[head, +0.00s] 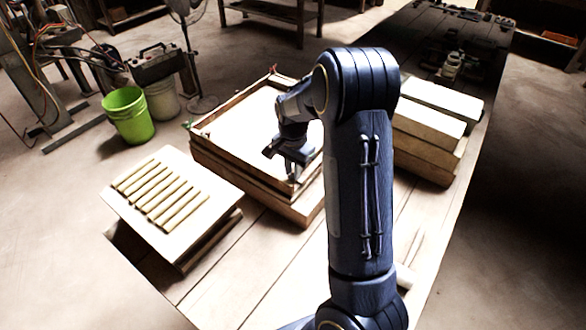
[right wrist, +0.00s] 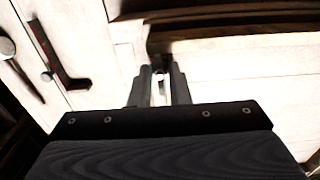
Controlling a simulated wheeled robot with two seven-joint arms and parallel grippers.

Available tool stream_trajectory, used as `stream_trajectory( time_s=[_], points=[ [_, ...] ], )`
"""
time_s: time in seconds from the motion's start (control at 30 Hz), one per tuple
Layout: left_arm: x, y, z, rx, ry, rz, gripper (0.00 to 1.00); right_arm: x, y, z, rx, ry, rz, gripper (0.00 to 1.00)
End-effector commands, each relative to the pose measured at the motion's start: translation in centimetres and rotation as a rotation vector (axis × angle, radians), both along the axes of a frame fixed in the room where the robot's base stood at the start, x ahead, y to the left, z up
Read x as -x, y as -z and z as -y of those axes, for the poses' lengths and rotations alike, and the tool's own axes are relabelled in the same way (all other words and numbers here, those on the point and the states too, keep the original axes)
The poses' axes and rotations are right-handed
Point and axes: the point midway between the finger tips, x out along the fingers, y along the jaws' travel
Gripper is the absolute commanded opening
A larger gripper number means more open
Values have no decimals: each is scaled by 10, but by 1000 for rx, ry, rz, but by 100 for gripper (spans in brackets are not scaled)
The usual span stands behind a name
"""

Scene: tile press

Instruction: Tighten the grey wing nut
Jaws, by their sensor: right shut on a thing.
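A wooden press (head: 201,154) with a raised rim around a pale top stands on the table, left of my right arm. My right gripper (head: 294,174) points down at the near right corner of the press. In the right wrist view, my right gripper (right wrist: 160,72) is shut on a small grey piece (right wrist: 158,70), which I take to be the grey wing nut. The fingers hide most of it, so its angle and how far down it sits cannot be told. My left gripper is not in view.
A board with several thin strips (head: 205,207) lies at the left end of the table. Stacked pale blocks (head: 424,151) stand right of my arm. In the right wrist view, a dark L-shaped bar (right wrist: 52,55) lies at the upper left. The table front is mostly clear.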

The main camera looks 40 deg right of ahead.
Motion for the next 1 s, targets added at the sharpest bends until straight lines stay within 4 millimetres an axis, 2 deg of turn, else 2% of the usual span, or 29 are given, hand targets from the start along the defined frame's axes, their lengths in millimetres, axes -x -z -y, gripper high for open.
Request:
stream_trajectory(
  time_s=[0.23, 0.27, 0.4, 0.73, 0.87, 1.0],
  points=[
    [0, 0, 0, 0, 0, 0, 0, -1, -1, 1, 2, 1, 5, 0],
    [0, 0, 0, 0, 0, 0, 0, -1, -1, 1, 2, 1, 5, 20],
    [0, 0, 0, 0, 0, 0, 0, -1, -1, 1, 1, 0, 3, 38],
    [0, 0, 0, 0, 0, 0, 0, -1, -4, 0, 1, -1, 3, 38],
    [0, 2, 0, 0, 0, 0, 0, -2, -21, 0, 2, -2, 8, 38],
    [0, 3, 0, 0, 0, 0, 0, -2, -46, 1, 2, -2, 8, 38]
  ],
)
